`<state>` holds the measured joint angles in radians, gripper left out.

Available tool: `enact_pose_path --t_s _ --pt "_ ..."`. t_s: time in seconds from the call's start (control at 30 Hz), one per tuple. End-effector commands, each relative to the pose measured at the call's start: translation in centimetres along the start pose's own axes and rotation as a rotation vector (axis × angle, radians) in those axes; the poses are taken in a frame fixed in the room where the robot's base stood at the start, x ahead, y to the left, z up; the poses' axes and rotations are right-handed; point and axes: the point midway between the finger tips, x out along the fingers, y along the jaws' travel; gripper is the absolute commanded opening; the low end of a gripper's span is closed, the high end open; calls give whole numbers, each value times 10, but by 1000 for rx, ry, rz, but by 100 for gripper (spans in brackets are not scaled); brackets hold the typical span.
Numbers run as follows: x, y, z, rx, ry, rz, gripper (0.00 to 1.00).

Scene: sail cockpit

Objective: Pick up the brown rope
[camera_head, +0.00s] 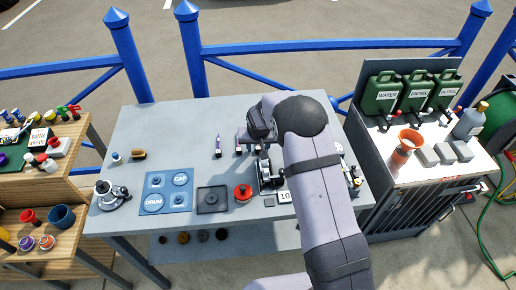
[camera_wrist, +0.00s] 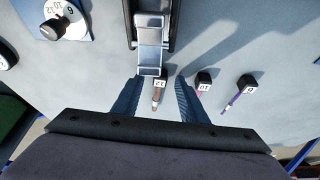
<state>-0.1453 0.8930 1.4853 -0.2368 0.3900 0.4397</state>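The brown rope (camera_wrist: 156,100) shows in the wrist view as a short end below a dark block with a white label that seems to read 12. My gripper (camera_wrist: 157,84) is open, with one blue finger on each side of this rope and a gap on both sides. I cannot tell how far above the rope the fingertips are. In the head view my gripper (camera_head: 258,122) is over the back middle of the grey table (camera_head: 150,120), and my arm hides much of the spot below it.
In the wrist view a pink rope end (camera_wrist: 201,93) and a purple rope end (camera_wrist: 234,102) lie right of the gripper. A metal clutch (camera_wrist: 151,45) stands just ahead of the fingers. In the head view a red knob (camera_head: 243,192) and blue tray (camera_head: 167,192) are left of my arm.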

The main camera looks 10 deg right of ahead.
Motion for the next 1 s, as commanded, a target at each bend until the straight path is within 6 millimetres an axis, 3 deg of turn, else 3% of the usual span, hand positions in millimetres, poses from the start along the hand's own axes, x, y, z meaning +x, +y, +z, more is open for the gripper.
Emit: enact_pose_path --t_s 0.1,0.27,0.3,0.73,1.0 --pt "0 0 0 0 0 0 39" --pt "0 0 0 0 0 0 3" --pt "0 0 0 0 0 0 0" --pt "-7 0 -4 -1 3 0 0" --pt "-42 0 -19 0 6 -1 0"
